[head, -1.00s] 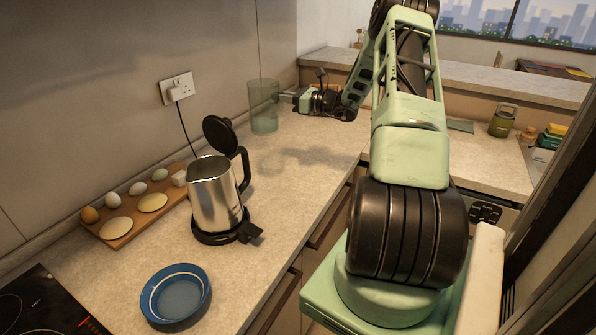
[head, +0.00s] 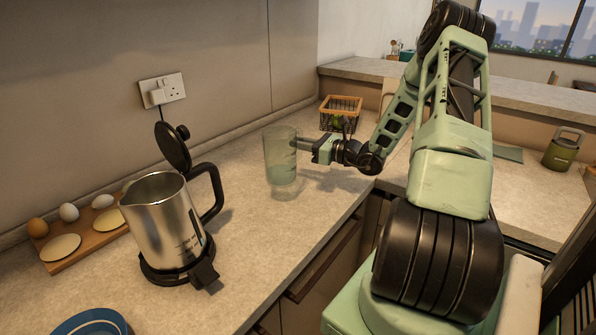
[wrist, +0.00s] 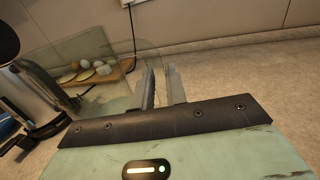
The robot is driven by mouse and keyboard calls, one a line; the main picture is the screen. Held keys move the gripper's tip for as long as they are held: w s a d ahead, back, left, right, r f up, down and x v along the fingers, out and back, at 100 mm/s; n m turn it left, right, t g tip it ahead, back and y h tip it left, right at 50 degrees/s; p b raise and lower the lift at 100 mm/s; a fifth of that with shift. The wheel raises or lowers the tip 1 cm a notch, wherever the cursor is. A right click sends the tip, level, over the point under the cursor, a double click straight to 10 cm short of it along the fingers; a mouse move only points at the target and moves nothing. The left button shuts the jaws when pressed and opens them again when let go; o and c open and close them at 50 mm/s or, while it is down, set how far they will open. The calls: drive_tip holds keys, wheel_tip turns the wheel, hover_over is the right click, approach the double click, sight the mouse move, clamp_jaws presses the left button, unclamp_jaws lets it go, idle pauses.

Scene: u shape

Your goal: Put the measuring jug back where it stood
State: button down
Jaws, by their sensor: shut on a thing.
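The measuring jug (head: 281,168) is a clear, greenish see-through vessel, upright in the head view over the counter, right of the kettle. I cannot tell whether its base touches the counter. My gripper (head: 302,144) comes from the right and is shut on the jug's right side. In the wrist view the jug (wrist: 95,62) shows as a transparent shape left of my fingers (wrist: 162,88). The steel kettle (head: 163,222) stands on its black base with its lid open.
A board (head: 88,241) with eggs lies left of the kettle, and a blue bowl (head: 88,325) is at the bottom left. A wire basket (head: 341,112) stands behind my gripper. A green canister (head: 562,148) is at the far right.

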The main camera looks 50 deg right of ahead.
drive_tip(key=shift+f+p, duration=0.4)
drive_tip(key=shift+f, duration=2.75)
drive_tip(key=c, duration=1.4)
unclamp_jaws()
drive_tip(key=shift+f, duration=0.1)
drive_tip(key=shift+r, duration=0.25)
drive_tip(key=b+v, duration=0.2)
drive_tip(key=v, duration=1)
drive_tip(key=shift+f+b, duration=0.1)
drive_tip(key=shift+b, duration=0.2)
